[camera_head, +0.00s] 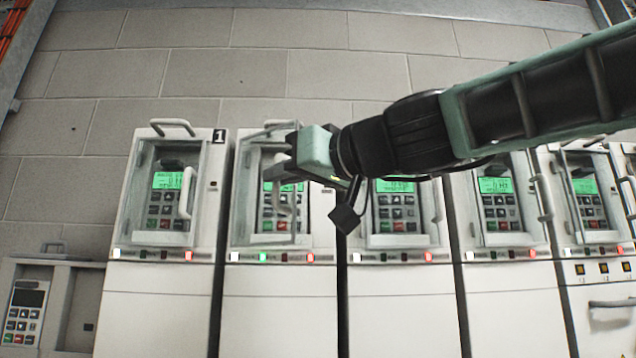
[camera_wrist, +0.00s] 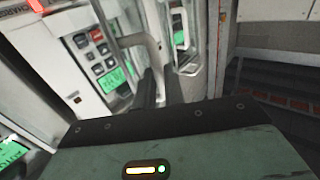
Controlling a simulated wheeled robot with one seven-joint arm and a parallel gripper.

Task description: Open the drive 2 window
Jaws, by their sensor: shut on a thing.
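Drive 2 is the second cabinet from the left, beside the one marked 1. Its clear window (camera_head: 268,222) covers a keypad and a green display. My gripper (camera_head: 278,170) is in front of this window, its dark fingers shut on the window's handle (camera_head: 287,203). In the wrist view, the pale curved handle (camera_wrist: 146,50) runs down to the fingers (camera_wrist: 155,88). My wrist hides the upper right of the window in the head view.
The drive 1 cabinet (camera_head: 165,290) stands close on the left, its window shut. More drives with similar windows and handles stand to the right, partly behind my arm. A low grey unit (camera_head: 60,268) is at the far left. A block wall (camera_head: 230,70) rises behind.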

